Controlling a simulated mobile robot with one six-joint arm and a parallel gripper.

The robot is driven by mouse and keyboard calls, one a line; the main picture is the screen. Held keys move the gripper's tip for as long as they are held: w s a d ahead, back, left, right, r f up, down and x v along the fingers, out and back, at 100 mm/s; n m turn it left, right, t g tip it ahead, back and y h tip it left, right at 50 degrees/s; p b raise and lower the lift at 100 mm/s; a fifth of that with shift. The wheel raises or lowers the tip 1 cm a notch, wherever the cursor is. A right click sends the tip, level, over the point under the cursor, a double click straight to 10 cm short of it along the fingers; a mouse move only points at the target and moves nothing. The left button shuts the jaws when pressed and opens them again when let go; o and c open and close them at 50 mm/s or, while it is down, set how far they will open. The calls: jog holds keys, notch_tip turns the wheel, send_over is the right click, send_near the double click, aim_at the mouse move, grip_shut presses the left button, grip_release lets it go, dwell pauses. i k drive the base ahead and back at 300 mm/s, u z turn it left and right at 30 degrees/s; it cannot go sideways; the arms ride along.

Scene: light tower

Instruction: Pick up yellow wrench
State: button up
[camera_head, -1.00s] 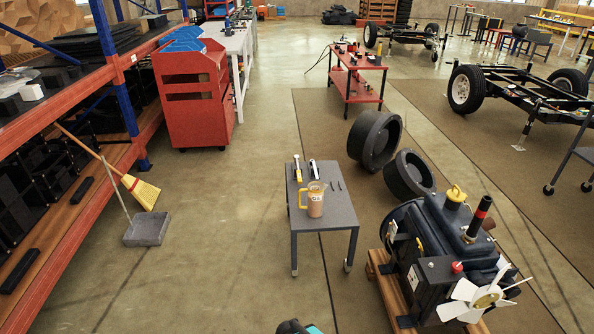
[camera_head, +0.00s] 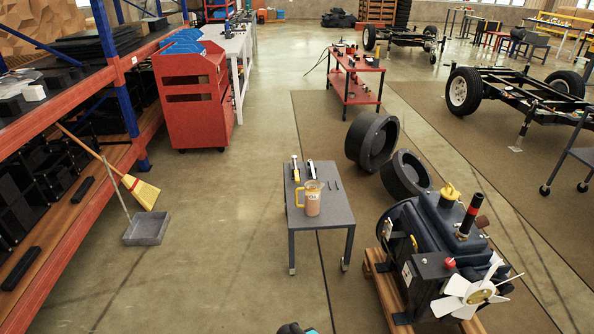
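My gripper is not clearly in view. Only a dark and teal piece, probably part of my own arm, shows at the bottom edge of the picture, well short of the table.
A pitcher (camera_head: 312,198) with a yellow handle stands on the table in front of the tools. An engine (camera_head: 432,250) with a white fan stands right of the table, and black wheels (camera_head: 372,142) lie behind it. A dustpan (camera_head: 147,229) sits left. Floor between is clear.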

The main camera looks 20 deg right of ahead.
aim_at(295, 158)
jog(key=k, duration=0.55)
jog(key=z, duration=0.25)
jog(key=i, duration=1.75)
jog(key=u, duration=0.5)
jog(key=i, duration=0.65)
jog(key=u, duration=0.85)
jog(key=i, duration=0.7)
jog(key=u, duration=0.45)
